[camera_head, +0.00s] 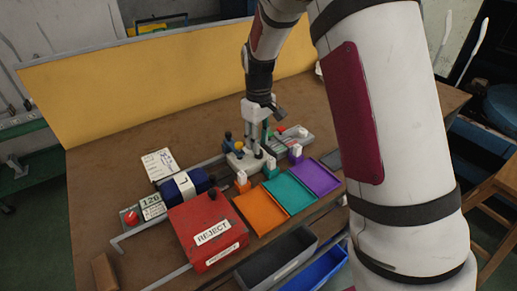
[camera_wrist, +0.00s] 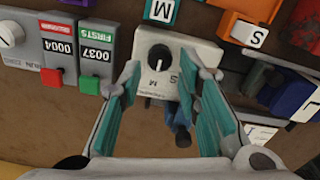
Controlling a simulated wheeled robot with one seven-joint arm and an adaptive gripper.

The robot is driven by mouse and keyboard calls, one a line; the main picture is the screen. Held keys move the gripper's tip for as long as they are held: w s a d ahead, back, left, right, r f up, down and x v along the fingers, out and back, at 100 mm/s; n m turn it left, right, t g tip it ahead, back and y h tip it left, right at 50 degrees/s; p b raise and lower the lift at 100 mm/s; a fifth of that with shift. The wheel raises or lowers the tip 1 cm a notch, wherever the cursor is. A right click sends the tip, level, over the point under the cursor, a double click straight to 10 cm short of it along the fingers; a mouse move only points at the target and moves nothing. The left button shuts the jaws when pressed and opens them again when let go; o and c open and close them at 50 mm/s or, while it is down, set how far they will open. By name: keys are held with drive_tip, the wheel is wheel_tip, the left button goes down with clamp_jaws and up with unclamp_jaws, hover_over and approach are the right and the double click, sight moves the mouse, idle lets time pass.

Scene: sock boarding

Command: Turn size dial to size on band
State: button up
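In the wrist view the size dial (camera_wrist: 158,58) is a black round knob on a pale box (camera_wrist: 208,52). My gripper (camera_wrist: 163,80) is open, with teal-padded fingers on either side of the box's near part and nothing clearly held. In the head view my gripper (camera_head: 262,150) is low over the table and partly hides the dial box. The band (camera_head: 183,186) is a white strip around a dark blue sock bundle (camera_head: 172,191); its mark looks like an L but is small.
Orange (camera_head: 262,211), teal (camera_head: 290,193) and purple (camera_head: 314,177) trays lie near a red REJECT box (camera_head: 208,231). Counters (camera_wrist: 92,62) stand left of the dial box in the wrist view. Dark (camera_head: 277,258) and blue (camera_head: 322,268) bins sit at the front edge. The back table area is clear.

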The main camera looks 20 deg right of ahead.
drive_tip(key=shift+f, duration=1.75)
clamp_jaws()
drive_tip(key=shift+m, duration=0.3)
drive_tip(key=m, duration=0.4)
drive_tip(key=shift+p, duration=0.35)
drive_tip(key=shift+m+p, duration=0.3)
drive_tip(key=shift+m, duration=1.8)
